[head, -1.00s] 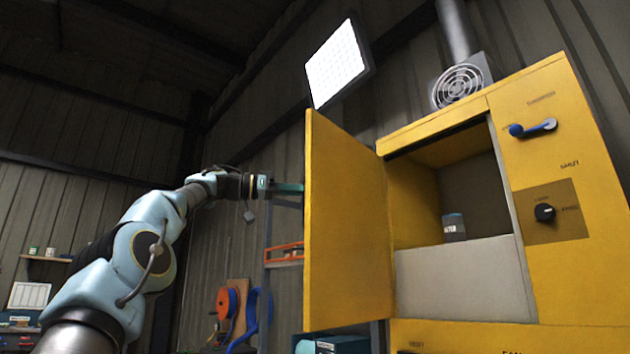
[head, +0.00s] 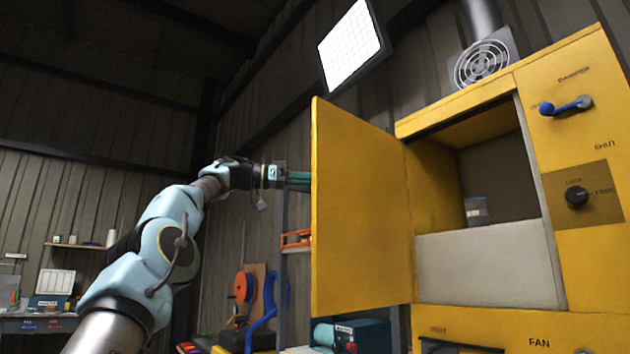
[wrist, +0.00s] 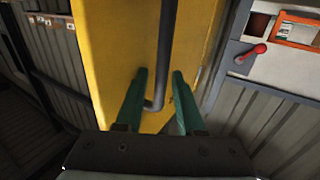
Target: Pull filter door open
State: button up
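The yellow filter door (head: 360,215) stands swung wide open to the left of the yellow cabinet (head: 585,245). Its dark bar handle (wrist: 166,50) shows in the wrist view on the door's outer face. My gripper (wrist: 160,75) has its two green fingers apart, one on each side of the handle's bent lower end. Yellow door shows between the left finger and the bar, so the fingers do not look closed on it. In the head view my gripper (head: 298,181) is at the door's left edge, and its fingertips and the handle are hidden behind the door.
The open compartment holds a small labelled container (head: 476,211) behind a pale panel (head: 485,265). A blue lever (head: 566,106) and a black knob (head: 577,198) are on the cabinet front. A shelf rack with an orange bin (head: 296,239) stands behind the door.

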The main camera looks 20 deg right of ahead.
jog(key=shift+o, duration=0.5)
jog(key=v, duration=1)
jog(key=shift+a, duration=0.4)
